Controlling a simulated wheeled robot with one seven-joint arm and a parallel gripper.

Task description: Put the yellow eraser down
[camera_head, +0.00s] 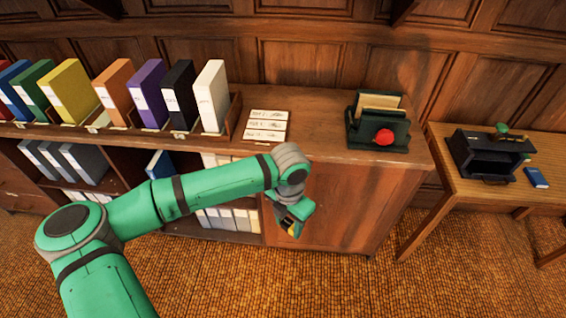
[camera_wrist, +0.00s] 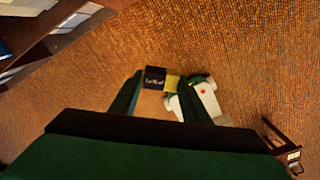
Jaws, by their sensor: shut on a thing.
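My gripper (camera_head: 292,224) hangs in front of the wooden cabinet, below the level of its top and above the woven floor. It is shut on the yellow eraser (camera_wrist: 172,83), which has a dark sleeve with pale lettering. In the wrist view the eraser lies between the two green fingertips, with floor beyond it. In the head view only a small yellow and dark part of it (camera_head: 290,231) shows below the fingers; the rest is hidden. It touches no surface besides my fingers that I can see.
Coloured binders (camera_head: 148,95) stand in a rack on the cabinet top (camera_head: 315,115). The side table (camera_head: 460,190) bears a black open box (camera_head: 485,157) and a blue block (camera_head: 536,178).

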